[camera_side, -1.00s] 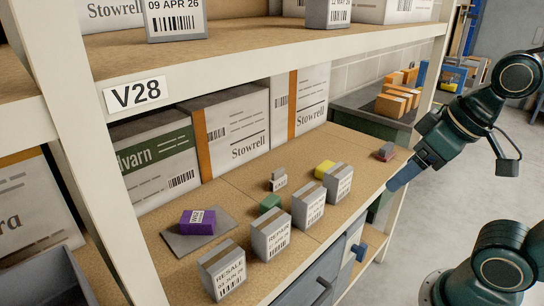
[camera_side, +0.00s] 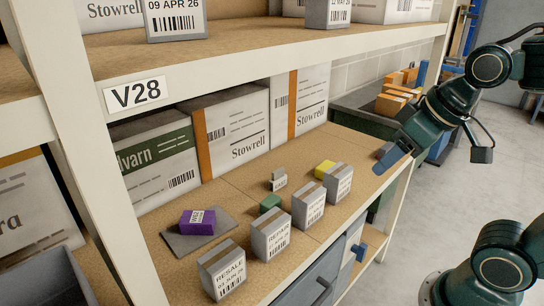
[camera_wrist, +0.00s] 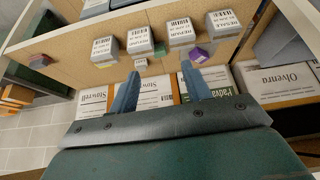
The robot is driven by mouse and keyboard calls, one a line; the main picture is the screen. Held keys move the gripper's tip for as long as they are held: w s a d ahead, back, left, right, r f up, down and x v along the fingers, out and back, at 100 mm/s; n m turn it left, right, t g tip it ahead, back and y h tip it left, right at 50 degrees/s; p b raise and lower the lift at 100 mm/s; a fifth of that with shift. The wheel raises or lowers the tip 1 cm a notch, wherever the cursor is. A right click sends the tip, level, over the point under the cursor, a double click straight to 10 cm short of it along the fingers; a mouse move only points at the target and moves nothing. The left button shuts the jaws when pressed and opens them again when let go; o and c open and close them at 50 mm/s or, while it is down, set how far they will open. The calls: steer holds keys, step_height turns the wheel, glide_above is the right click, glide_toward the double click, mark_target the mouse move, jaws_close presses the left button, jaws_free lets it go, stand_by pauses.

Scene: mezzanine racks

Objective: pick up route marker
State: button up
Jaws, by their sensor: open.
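No object is readably marked as the route marker. A purple block (camera_side: 197,222) with a white label lies on a grey pad (camera_side: 185,243) at the shelf's left; the block also shows in the wrist view (camera_wrist: 199,54). A small grey labelled piece (camera_side: 278,180), a green block (camera_side: 269,203) and a yellow block (camera_side: 325,168) sit farther right. My gripper (camera_side: 388,160) is at the shelf's right front edge, partly covering a small greyish object (camera_side: 383,149). In the wrist view my gripper (camera_wrist: 161,68) has its fingers apart, with nothing between them.
Several grey labelled boxes (camera_side: 271,236) stand along the shelf's front edge. Large cartons (camera_side: 237,130) line the back. The upper shelf (camera_side: 250,55) overhangs the space. Orange boxes (camera_side: 398,99) sit beyond the rack. The shelf board right of the yellow block is mostly clear.

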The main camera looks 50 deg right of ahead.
steer(key=w+d+f+t, duration=0.1)
steer(key=w+d+f, duration=0.15)
steer(key=w, duration=0.75)
steer(key=w+d+f, duration=0.2)
steer(key=w+d, duration=0.1)
steer(key=w, duration=0.7)
steer(key=w+d+f+m+g, duration=0.1)
steer(key=w+d+f+m, duration=0.2)
steer(key=w+f, duration=0.2)
steer(key=w+d+f+m+g, duration=0.1)
steer(key=w+d+f+m, duration=0.3)
steer(key=w, duration=0.5)
steer(key=w+d+f+m+g, duration=0.1)
steer(key=w+d+f+m, duration=0.2)
steer(key=w+f, duration=0.4)
steer(key=shift+w+d+m+g+h, duration=0.3)
steer(key=shift+w+d+g, duration=0.1)
steer(key=shift+w+d, duration=0.15)
steer(key=r+m+g, duration=0.1)
steer(key=m, duration=0.1)
steer(key=m+g, duration=0.1)
steer(key=m, duration=0.2)
steer(key=r+m+g, duration=0.1)
steer(key=m, duration=0.2)
steer(key=shift+a+r+y, duration=0.3)
steer(key=shift+y, duration=0.1)
